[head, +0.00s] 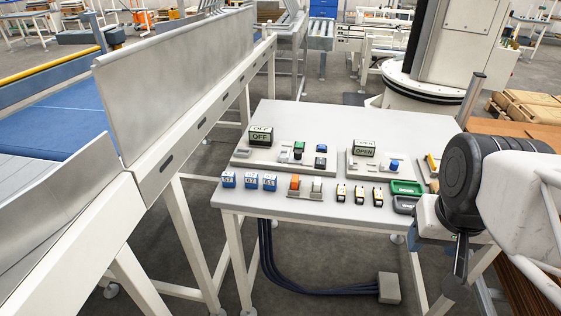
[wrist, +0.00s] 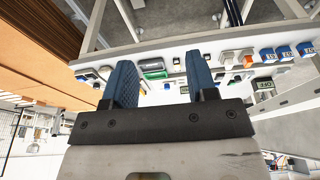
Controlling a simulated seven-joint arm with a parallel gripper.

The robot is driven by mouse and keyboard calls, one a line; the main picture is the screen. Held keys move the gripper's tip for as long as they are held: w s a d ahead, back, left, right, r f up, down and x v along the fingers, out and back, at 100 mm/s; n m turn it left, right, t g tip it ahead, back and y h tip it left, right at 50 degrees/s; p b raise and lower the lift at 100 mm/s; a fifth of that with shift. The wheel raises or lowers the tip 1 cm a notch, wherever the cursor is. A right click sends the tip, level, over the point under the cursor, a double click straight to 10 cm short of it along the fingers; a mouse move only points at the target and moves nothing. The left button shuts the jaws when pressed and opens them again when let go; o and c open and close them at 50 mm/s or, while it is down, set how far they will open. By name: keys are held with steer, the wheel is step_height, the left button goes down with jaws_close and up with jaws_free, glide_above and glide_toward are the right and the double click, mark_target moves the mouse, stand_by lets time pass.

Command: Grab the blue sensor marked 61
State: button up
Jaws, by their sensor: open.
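Three small blue-and-white sensors stand in a row at the left front of the grey table. The rightmost one in the head view seems to be the blue sensor marked 61 (head: 270,182), though the print is small. The other two sensors (head: 228,180) (head: 250,181) seem to read 57 and 67. In the wrist view the row shows at the upper right, with the 61 sensor (wrist: 267,56) apparently leftmost. My gripper (wrist: 158,64) is open and empty, its two blue fingers apart. It is at the table's right end, well away from the sensors.
The table (head: 290,122) also bears orange and grey switches (head: 305,187), several yellow-black blocks (head: 358,194), a green tray (head: 405,188) and two panels with OFF (head: 260,136) and OPEN (head: 364,148) signs. A conveyor with a metal side wall (head: 175,75) runs along the left.

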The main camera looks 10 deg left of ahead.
steer(key=w+a+f+n+t+y, duration=0.1)
steer(key=w+a+f+t, duration=0.35)
steer(key=w, duration=0.75)
steer(key=n+t+y, duration=0.2)
steer(key=t+y, duration=0.1)
steer(key=t, duration=0.3)
glide_toward(270, 181)
steer(key=w+d, duration=0.1)
steer(key=d, duration=0.1)
steer(key=d+r, duration=0.1)
steer(key=d, duration=0.2)
steer(key=w+d, duration=0.1)
steer(key=d, duration=0.1)
steer(key=shift+w+d+r, duration=0.15)
steer(key=shift+w+r, duration=0.15)
steer(key=shift+r, duration=0.1)
steer(key=a+f+t, duration=0.1)
steer(key=a, duration=0.1)
steer(key=a+f+t, duration=0.1)
steer(key=a+f, duration=0.1)
steer(key=s+a+f+t+y, duration=0.1)
steer(key=a+f, duration=0.1)
steer(key=shift+a+f+t, duration=0.1)
steer(key=shift+a+t, duration=0.15)
steer(key=shift+a, duration=0.15)
steer(key=shift+s+a+f+n+t, duration=0.2)
steer(key=shift+s+a+n+t, duration=0.1)
steer(key=shift+a, duration=0.05)
steer(key=shift+w, duration=0.1)
steer(key=shift+x, duration=1.25)
